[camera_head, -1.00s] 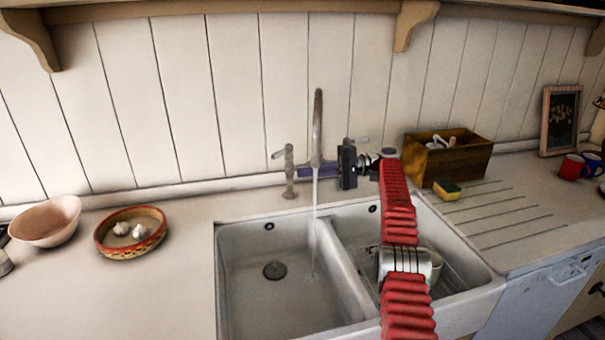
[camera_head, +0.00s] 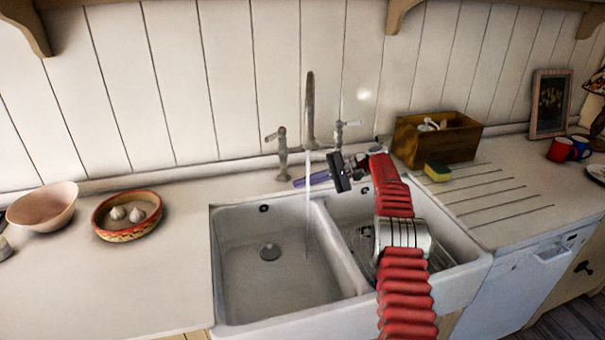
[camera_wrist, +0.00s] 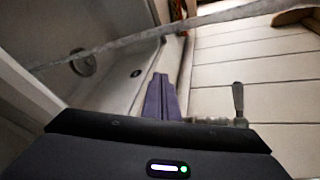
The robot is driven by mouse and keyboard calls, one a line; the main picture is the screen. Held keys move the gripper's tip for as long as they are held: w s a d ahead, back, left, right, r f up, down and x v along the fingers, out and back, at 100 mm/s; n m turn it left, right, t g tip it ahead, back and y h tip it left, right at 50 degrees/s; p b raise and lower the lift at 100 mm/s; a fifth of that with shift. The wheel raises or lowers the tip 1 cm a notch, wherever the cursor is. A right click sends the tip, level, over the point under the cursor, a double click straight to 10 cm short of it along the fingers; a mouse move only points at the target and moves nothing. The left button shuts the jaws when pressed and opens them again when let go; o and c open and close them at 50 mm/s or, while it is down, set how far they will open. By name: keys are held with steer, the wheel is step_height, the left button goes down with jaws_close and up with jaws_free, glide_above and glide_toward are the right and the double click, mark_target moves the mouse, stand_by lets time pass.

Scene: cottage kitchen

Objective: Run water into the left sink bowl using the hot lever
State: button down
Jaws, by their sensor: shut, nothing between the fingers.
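The tap has a tall spout (camera_head: 310,95), a left lever (camera_head: 275,134) pointing left and a right lever (camera_head: 350,123) pointing right. No hot marking is readable. A thin water stream (camera_head: 307,225) runs from the spout into the left bowl (camera_head: 240,285), near the divider. It crosses the wrist view (camera_wrist: 150,38) as a pale band. My gripper (camera_head: 297,183) is shut and empty, below the levers and in front of the tap, its purple fingers pointing left near the stream. The wrist view shows the closed fingers (camera_wrist: 161,90) and one tap lever (camera_wrist: 238,98) to their right, apart.
My red-sleeved arm crosses the right bowl (camera_head: 350,210), which holds a rack. A wooden box (camera_head: 460,140) and a sponge (camera_head: 437,172) stand at right on the drainboard. A pink bowl (camera_head: 42,207) and a dish of garlic (camera_head: 112,232) sit left. The front-left counter is clear.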

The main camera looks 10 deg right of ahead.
steer(key=s+a+r+n+h, duration=0.1)
steer(key=s+r+n+h, duration=0.1)
steer(key=s, duration=1.5)
steer(key=s+a+r+n+t+h, duration=0.1)
steer(key=s+r+h, duration=0.3)
steer(key=s, duration=1.3)
steer(key=s+a+r+n+t+h, duration=0.1)
steer(key=s+a+r+n+h, duration=0.2)
steer(key=s, duration=1.4)
steer(key=r+n+h, duration=0.1)
steer(key=h, duration=0.3)
steer(key=shift+s+a+h, duration=0.2)
steer(key=shift+a+h, duration=0.05)
steer(key=shift+h, duration=0.15)
